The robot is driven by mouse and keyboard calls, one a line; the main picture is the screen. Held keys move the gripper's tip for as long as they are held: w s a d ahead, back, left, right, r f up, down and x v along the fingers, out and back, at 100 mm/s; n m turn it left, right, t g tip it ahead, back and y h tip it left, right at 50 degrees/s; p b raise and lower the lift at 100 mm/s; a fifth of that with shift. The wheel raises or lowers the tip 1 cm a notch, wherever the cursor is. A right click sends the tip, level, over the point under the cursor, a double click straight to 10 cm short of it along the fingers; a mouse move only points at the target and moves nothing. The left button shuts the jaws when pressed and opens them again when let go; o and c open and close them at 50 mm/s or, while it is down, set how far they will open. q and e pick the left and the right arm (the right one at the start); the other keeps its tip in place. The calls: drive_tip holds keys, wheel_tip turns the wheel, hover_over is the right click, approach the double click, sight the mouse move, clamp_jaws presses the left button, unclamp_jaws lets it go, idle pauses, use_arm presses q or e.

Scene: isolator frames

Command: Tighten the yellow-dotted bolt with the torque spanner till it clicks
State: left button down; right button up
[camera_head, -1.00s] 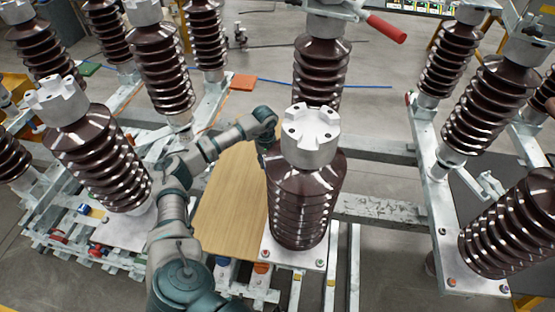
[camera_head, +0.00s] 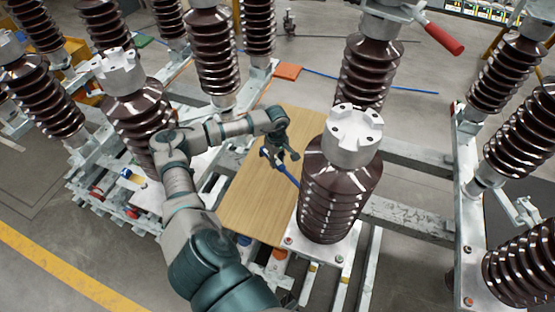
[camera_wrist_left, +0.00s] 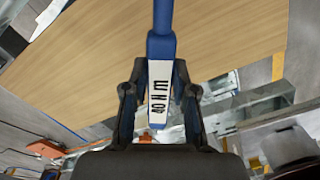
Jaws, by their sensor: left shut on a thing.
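My left gripper (camera_head: 279,150) is shut on the blue torque spanner (camera_head: 289,174) and holds it over the wooden board, left of the near brown insulator. The wrist view shows the spanner's blue body (camera_wrist_left: 161,46) with a white "40 N m" label between the fingers (camera_wrist_left: 160,92). Its shaft runs out of the top of that view, so its far end is hidden there. Bolts sit at the corners of the near insulator's base plate (camera_head: 318,252), one reddish (camera_head: 289,240). I cannot make out which bolt has a yellow dot. My right gripper is not in view.
The near insulator (camera_head: 340,195) stands close to the right of my left gripper. The wooden board (camera_head: 246,203) lies bare below it. More insulators (camera_head: 211,50) stand behind and to the left (camera_head: 137,110). A red-handled lever (camera_head: 440,35) sticks out at the upper right.

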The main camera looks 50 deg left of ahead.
use_arm(q)
drive_tip(key=w+r+m+p, duration=0.3)
drive_tip(key=w+r, duration=0.1)
drive_tip(key=r, duration=0.3)
drive_tip(key=shift+d+p, duration=0.3)
drive_tip(key=shift+p, duration=0.1)
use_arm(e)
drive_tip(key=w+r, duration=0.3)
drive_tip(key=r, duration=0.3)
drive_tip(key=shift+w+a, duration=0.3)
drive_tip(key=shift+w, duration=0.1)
